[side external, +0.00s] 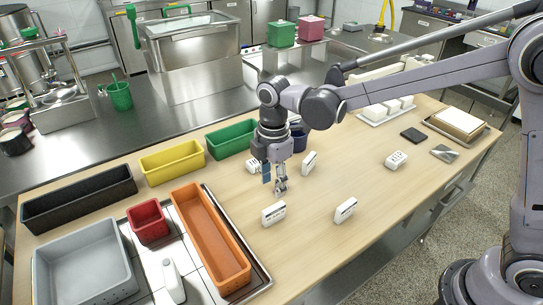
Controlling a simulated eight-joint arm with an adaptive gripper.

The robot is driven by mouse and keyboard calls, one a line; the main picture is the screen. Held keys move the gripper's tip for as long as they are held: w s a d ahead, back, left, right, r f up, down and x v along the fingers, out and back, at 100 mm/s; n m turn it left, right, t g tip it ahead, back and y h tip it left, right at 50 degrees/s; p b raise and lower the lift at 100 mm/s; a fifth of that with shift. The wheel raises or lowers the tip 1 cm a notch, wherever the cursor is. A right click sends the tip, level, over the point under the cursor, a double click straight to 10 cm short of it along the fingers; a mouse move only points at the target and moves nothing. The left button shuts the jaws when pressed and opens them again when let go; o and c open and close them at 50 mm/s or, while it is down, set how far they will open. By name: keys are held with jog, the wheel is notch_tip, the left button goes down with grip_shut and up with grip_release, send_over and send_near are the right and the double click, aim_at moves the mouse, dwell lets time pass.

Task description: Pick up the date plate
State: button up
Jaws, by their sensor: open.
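Several small white blocks with dark print stand on the wooden table: a front one (273,214), one to its right (345,210), one right of my gripper (309,163), one behind it (253,165) and one farther right (396,159). A dark flat plate (413,135) and a grey flat plate (444,153) lie at the right. The print is too small to read, so I cannot tell which is the date plate. My gripper (281,188) points down, open and apparently empty, behind the front block.
An orange tray (188,213), a red bin (148,236) and a grey bin (112,246) stand at the left. Yellow (172,171) and green (231,140) bins line the back. A tray with white pieces (383,114) stands behind. The table's front right is clear.

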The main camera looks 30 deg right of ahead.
aim_at(274, 207)
notch_tip(274, 207, down, 6)
jog(key=shift+a+r, duration=0.15)
jog(key=shift+r, duration=0.05)
jog(key=shift+s+f, duration=0.2)
jog(key=shift+f, duration=1.15)
jog(key=shift+s+f, duration=0.15)
jog(key=shift+f, duration=1.2)
grip_shut()
